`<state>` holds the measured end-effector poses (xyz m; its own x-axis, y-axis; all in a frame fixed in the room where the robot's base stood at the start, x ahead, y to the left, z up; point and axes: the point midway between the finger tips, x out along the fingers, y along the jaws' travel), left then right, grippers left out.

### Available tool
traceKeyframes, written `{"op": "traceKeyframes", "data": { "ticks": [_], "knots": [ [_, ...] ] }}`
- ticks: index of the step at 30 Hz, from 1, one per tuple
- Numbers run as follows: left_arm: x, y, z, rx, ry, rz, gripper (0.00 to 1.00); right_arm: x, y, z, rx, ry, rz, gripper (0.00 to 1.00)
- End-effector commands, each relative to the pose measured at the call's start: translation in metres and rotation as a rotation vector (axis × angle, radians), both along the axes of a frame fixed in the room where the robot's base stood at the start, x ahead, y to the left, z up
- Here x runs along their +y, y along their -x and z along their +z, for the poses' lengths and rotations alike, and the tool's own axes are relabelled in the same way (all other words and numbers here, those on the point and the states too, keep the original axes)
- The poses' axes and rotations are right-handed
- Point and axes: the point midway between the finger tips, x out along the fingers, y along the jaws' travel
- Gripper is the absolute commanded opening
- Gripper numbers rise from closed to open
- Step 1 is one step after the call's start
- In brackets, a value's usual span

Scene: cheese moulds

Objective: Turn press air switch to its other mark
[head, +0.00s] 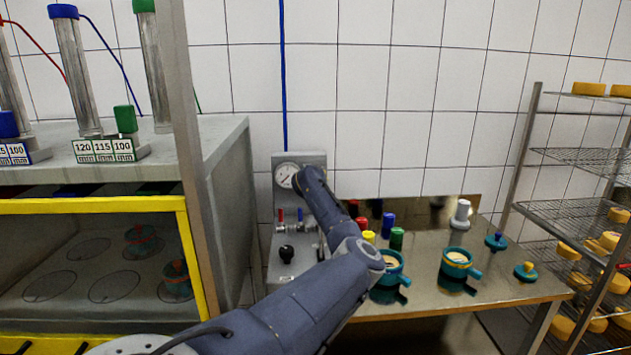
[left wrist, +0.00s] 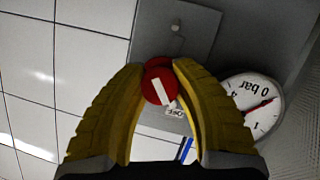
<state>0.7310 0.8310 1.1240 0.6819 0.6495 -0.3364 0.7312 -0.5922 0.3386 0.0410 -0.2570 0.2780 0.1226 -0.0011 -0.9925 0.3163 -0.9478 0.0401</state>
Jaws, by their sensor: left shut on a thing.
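The press air switch is a red round knob (left wrist: 160,85) with a white bar, seen in the left wrist view on a grey panel (left wrist: 187,28). The white bar is tilted, its lower right end beside a small white label (left wrist: 176,112) whose print I cannot read surely. My left gripper (left wrist: 158,68) has its yellow fingers on either side of the knob, shut on it. In the head view my left arm reaches up to the grey panel (head: 283,232) and hides the switch and the fingers. My right gripper is not in view.
A pressure gauge (head: 287,175) sits close beside my wrist. Red and blue valves and a black knob (head: 286,253) are lower on the panel. A bench (head: 490,285) with teal moulds and coloured cylinders stands right, a yellow-framed press (head: 100,206) left.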

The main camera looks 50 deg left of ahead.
Motion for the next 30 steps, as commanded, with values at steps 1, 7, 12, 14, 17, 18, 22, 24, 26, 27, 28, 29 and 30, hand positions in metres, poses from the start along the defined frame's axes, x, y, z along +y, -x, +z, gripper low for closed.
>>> {"op": "traceKeyframes", "data": {
  "ticks": [1,7,12,14,17,18,22,24,26,27,28,29,30],
  "knots": [
    [0.0001,0.0006,-0.0018,-0.017,0.015,0.0,0.0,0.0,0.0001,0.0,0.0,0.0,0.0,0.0],
    [-0.0004,0.0004,-0.0024,-0.078,0.062,0.0,0.0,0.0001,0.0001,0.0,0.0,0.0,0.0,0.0],
    [-0.0005,0.0003,-0.0026,-0.103,0.08,-0.001,0.0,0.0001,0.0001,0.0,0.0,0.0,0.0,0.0],
    [-0.0005,0.0003,-0.0026,-0.108,0.084,-0.001,0.0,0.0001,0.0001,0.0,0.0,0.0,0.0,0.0],
    [-0.0006,0.0002,-0.0027,-0.111,0.087,0.0,0.0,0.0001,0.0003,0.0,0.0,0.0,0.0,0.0],
    [-0.0006,0.0002,-0.0027,-0.111,0.087,0.0,0.0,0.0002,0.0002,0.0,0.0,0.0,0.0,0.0],
    [-0.0007,0.0001,-0.003,-0.11,0.088,0.0,0.0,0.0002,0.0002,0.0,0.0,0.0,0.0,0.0],
    [-0.0007,0.0001,-0.0031,-0.11,0.088,0.0,0.0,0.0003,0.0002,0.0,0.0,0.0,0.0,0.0],
    [-0.0007,0.0001,-0.0033,-0.109,0.087,-0.001,0.0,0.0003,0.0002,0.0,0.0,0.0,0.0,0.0],
    [-0.0007,0.0001,-0.0033,-0.109,0.087,-0.001,0.33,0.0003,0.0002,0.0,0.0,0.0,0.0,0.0],
    [-0.0008,0.0,-0.0031,-0.109,0.087,-0.001,0.36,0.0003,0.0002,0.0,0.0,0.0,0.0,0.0],
    [-0.0007,0.0,-0.0029,-0.11,0.086,0.0,0.39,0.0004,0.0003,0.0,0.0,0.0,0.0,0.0],
    [-0.0006,0.0,-0.0026,-0.11,0.086,0.0,0.44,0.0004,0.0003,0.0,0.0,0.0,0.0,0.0]
  ]
}}
